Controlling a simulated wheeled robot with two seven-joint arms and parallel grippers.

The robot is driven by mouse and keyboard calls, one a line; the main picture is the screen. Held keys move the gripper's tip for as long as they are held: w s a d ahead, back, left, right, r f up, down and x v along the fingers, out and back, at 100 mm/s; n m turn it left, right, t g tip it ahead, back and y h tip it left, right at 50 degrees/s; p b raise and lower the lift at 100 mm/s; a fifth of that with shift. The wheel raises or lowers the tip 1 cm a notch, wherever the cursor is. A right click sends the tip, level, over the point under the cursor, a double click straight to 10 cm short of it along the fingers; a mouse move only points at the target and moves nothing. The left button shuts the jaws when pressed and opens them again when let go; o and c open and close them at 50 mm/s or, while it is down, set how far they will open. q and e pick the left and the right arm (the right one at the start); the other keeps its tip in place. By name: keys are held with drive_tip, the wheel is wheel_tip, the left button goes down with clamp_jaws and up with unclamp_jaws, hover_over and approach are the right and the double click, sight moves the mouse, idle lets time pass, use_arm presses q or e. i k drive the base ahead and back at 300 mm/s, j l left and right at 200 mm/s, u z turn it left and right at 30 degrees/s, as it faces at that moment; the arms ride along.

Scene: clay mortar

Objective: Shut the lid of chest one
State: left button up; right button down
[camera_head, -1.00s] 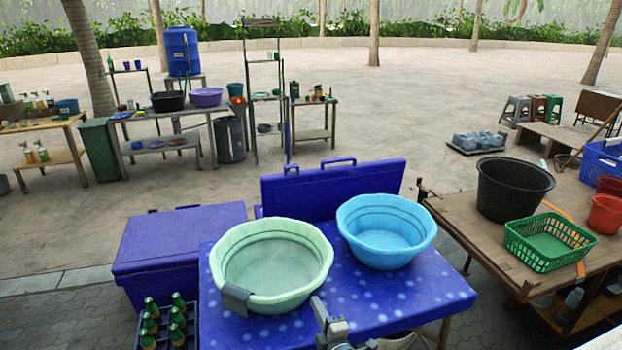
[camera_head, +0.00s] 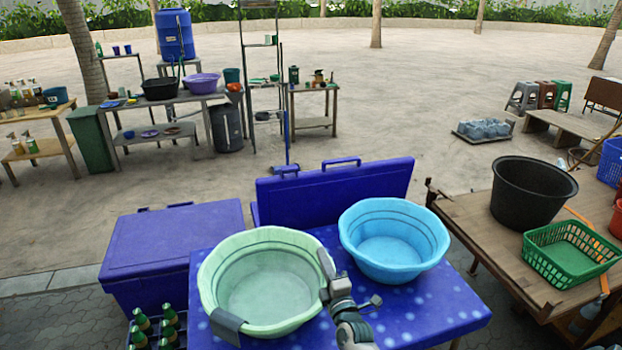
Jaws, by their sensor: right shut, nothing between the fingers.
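A blue chest lid (camera_head: 335,195) with two handles on its top edge stands raised behind the table. The body of that chest is mostly hidden by the table and basins. A second blue chest (camera_head: 175,240) to its left has its lid down. No label shows which is chest one. My right gripper (camera_head: 325,262) is shut and empty. It is over the table, at the right rim of the green basin in the picture, nearer to me than the raised lid. I cannot tell whether it touches the rim. My left gripper is not in view.
A pale green basin (camera_head: 265,285) and a light blue basin (camera_head: 393,240) sit on the blue spotted table (camera_head: 420,312) before the raised lid. A crate of green bottles (camera_head: 168,322) is at lower left. A wooden table (camera_head: 480,220) with a black tub (camera_head: 530,192) stands right.

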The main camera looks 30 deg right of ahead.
sight(303, 200)
drive_tip(key=i+l, duration=0.95)
drive_tip(key=i, duration=0.15)
